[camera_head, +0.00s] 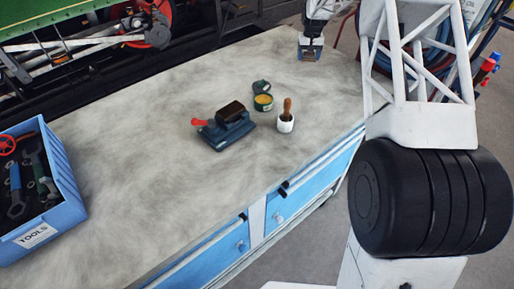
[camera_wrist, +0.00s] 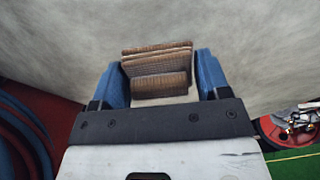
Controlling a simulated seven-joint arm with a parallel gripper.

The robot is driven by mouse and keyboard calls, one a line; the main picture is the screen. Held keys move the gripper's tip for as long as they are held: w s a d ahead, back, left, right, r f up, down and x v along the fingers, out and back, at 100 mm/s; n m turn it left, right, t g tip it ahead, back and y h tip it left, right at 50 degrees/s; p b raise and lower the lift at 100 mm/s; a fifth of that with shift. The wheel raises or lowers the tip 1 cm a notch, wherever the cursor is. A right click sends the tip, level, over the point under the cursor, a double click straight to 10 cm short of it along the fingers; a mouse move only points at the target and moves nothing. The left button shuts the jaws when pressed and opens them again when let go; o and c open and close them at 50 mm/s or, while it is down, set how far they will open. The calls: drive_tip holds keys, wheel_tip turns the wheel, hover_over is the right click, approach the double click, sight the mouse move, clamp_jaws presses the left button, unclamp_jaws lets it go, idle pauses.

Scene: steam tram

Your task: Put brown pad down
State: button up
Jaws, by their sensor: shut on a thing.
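My gripper (camera_head: 310,50) is over the far right end of the grey worktop (camera_head: 130,150) in the head view. In the wrist view its two blue fingers (camera_wrist: 160,72) are shut on a brown pad (camera_wrist: 158,54) with ribbed, layered edges. The pad sits between the fingers with the pale worktop behind it. I cannot tell whether the pad touches the worktop. In the head view the pad is too small to make out clearly.
A blue vise-like block with a dark brown top (camera_head: 230,112) and red handle stands mid-worktop. A blue tool crate (camera_head: 65,190) is at left. The worktop between is clear.

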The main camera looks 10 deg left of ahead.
drive_tip(key=s+a+r+n, duration=0.15)
drive_tip(key=s+a, duration=0.25)
drive_tip(key=s, duration=0.6)
drive_tip(key=s+a+r+n, duration=0.1)
drive_tip(key=s+a+r, duration=0.3)
drive_tip(key=s, duration=0.6)
drive_tip(key=s+a+r+n, duration=0.15)
drive_tip(key=s+a, duration=0.35)
drive_tip(key=s, duration=0.5)
drive_tip(key=s+f+n, duration=0.1)
drive_tip(key=s+f, duration=0.1)
drive_tip(key=s, duration=0.8)
drive_tip(key=s+d+f+n, duration=0.1)
drive_tip(key=s+f, duration=0.2)
drive_tip(key=s, duration=0.7)
drive_tip(key=s+d+f+n, duration=0.1)
drive_tip(key=s+f, duration=0.1)
drive_tip(key=s, duration=0.9)
drive_tip(key=shift+f+n, duration=0.3)
drive_tip(key=shift+n, duration=0.1)
drive_tip(key=shift+w, duration=0.1)
drive_tip(key=w+a, duration=0.2)
drive_tip(key=w, duration=0.2)
drive_tip(key=w+a+f, duration=0.1)
drive_tip(key=w, duration=0.3)
drive_tip(key=w+a, duration=0.2)
drive_tip(key=w, duration=0.2)
drive_tip(key=shift+w+a+f, duration=0.15)
drive_tip(key=shift+w+a, duration=0.2)
drive_tip(key=shift+w, duration=0.05)
